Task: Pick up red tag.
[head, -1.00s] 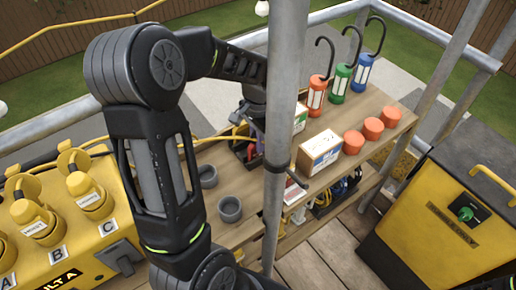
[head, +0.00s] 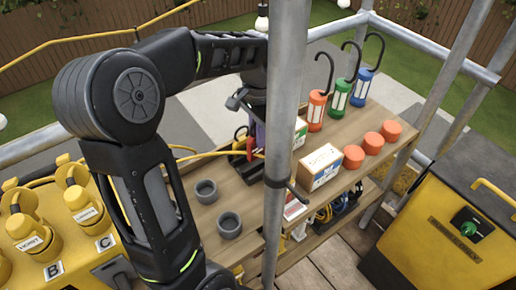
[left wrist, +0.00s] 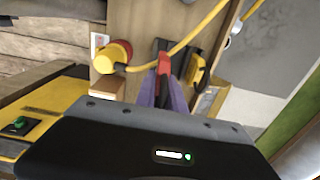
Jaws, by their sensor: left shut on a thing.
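The red tag (left wrist: 163,66) shows in the left wrist view as a narrow red piece between the purple fingers of my left gripper (left wrist: 163,90). The fingers are shut on it. In the head view my left gripper (head: 256,137) is above the dark tray (head: 248,174) on the wooden bench, behind the metal pole. A small red piece (head: 240,133) shows beside the purple finger there. The pole and arm hide part of the gripper. My right gripper is not in view.
A metal pole (head: 282,150) stands close beside my left gripper. The bench (head: 262,212) also holds grey cups (head: 229,225), a white-fronted box (head: 318,165), orange cylinders (head: 372,143) and hooked lanterns (head: 340,95). A yellow cable (left wrist: 190,40) runs near the gripper.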

